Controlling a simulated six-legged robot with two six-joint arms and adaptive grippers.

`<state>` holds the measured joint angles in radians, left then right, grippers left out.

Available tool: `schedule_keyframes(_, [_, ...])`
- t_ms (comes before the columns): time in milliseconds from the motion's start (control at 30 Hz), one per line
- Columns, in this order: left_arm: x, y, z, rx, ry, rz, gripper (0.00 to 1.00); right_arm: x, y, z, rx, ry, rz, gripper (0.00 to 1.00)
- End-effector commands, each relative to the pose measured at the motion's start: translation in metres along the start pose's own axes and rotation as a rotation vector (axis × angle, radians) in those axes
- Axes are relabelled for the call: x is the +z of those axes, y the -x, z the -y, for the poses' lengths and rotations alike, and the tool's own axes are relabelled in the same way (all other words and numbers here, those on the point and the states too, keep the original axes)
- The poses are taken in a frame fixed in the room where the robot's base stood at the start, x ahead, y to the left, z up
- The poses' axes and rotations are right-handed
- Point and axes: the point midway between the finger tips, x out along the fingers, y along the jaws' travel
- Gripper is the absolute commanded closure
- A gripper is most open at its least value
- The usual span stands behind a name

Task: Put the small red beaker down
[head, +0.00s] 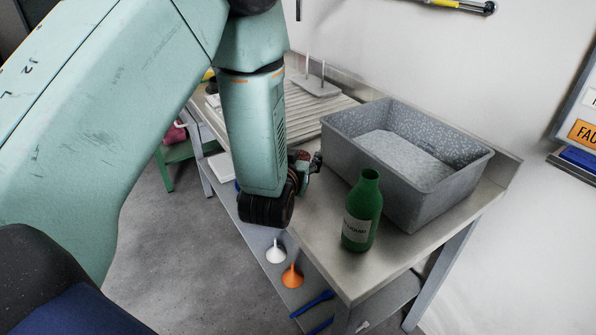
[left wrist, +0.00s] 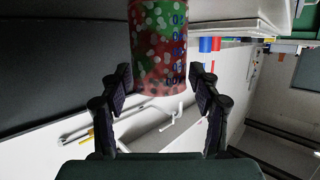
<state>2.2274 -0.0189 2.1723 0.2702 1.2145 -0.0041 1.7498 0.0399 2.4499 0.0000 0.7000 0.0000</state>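The small red beaker (left wrist: 158,45) shows in the left wrist view, with green and white mottling and blue marks on its side. My left gripper (left wrist: 161,82) has a finger pad against each side of it and appears shut on it. In the head view my left gripper (head: 308,167) is over the left edge of the metal table (head: 310,220), left of the grey basin. My arm hides most of the beaker there, and I cannot tell whether it touches the table. My right gripper is in neither view.
A green bottle (head: 361,212) stands on the table near the front, right of my left gripper. The grey basin (head: 455,190) is behind it. A white funnel (head: 276,253) and an orange funnel (head: 292,277) are on the lower shelf. A stand (head: 318,86) is at the back.

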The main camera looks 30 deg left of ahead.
Motion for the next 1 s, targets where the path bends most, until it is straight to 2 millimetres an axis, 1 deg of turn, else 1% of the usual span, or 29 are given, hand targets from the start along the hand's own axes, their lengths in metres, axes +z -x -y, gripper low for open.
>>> schedule_keyframes(33, [0.0, 0.0, 0.0, 0.0, 0.0, 0.0, 0.45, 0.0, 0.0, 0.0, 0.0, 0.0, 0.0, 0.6])
schedule_keyframes(67, [0.0, 0.0, 0.0, 0.0, 0.0, 0.0, 0.48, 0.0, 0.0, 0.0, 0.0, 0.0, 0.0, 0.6])
schedule_keyframes(400, [0.0, 0.0, 0.0, 0.0, 0.0, 0.0, 0.77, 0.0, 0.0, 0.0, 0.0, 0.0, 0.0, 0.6])
schedule_keyframes(567, [0.0, 0.0, 0.0, 0.0, 0.0, 0.0, 0.77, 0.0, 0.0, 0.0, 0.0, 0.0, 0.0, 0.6])
schedule_keyframes(633, [-0.004, 0.001, 0.0, 0.0, 0.0, -0.002, 0.77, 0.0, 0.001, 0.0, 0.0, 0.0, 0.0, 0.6])
schedule_keyframes(767, [-0.021, 0.006, 0.0, 0.0, 0.001, -0.003, 0.77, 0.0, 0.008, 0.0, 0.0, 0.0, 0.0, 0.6])
schedule_keyframes(900, [-0.05, 0.015, 0.0, 0.001, 0.002, -0.005, 0.77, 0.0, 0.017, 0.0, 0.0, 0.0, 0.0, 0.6])
schedule_keyframes(1000, [-0.068, 0.021, 0.0, 0.001, 0.001, -0.004, 0.77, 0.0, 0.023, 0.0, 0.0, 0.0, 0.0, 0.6])
